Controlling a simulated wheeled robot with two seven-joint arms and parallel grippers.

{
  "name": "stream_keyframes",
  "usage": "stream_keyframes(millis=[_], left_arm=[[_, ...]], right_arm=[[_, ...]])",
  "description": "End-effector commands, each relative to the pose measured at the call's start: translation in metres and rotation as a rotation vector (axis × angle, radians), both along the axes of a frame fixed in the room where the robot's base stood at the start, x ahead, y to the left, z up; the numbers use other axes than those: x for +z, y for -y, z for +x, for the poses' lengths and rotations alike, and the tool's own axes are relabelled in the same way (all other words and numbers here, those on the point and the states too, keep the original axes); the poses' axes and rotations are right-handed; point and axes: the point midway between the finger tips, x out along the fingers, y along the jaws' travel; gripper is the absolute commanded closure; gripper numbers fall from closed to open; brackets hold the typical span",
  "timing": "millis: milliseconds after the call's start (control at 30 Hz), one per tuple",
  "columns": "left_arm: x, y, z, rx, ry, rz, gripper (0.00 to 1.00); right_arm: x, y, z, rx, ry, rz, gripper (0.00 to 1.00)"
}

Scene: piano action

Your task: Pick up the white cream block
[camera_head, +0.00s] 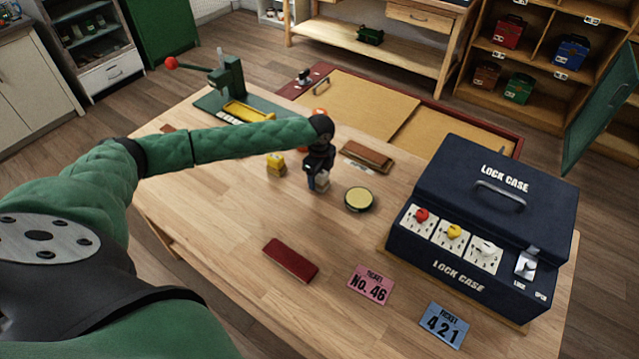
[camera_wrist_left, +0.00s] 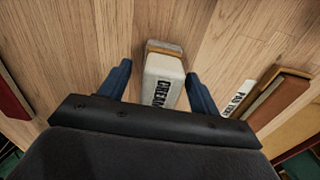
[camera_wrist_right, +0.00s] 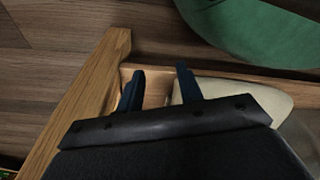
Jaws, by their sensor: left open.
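The white cream block (camera_wrist_left: 163,82) stands on the wooden table, with dark "CREAM" lettering and a tan end. In the head view (camera_head: 323,184) it is partly hidden behind my left gripper (camera_head: 317,180). In the left wrist view my left gripper (camera_wrist_left: 160,85) is open, one finger on each side of the block, with a gap showing beside it. My right gripper (camera_wrist_right: 160,80) has its fingers apart with nothing held between them. It is outside the head view, near a wooden edge.
A dark red case (camera_head: 291,260), pink ticket (camera_head: 371,285), blue ticket (camera_head: 444,324) and lock case (camera_head: 465,268) lie nearer.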

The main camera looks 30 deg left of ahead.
Motion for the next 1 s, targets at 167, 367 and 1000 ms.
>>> stream_keyframes(millis=[167,367,1000], left_arm=[[-0.0019,-0.0002,0.0001,0.000,0.001,0.000,0.37],[-0.0018,-0.0001,0.0001,0.000,0.000,0.000,0.47],[0.0069,0.0000,0.0003,0.000,0.001,0.000,0.88]], right_arm=[[0.0018,-0.0009,0.0053,0.000,0.004,0.001,0.64],[0.0018,-0.0007,0.0050,0.000,0.004,0.000,0.64],[0.0066,0.0021,0.0019,0.000,0.005,-0.001,0.64]])
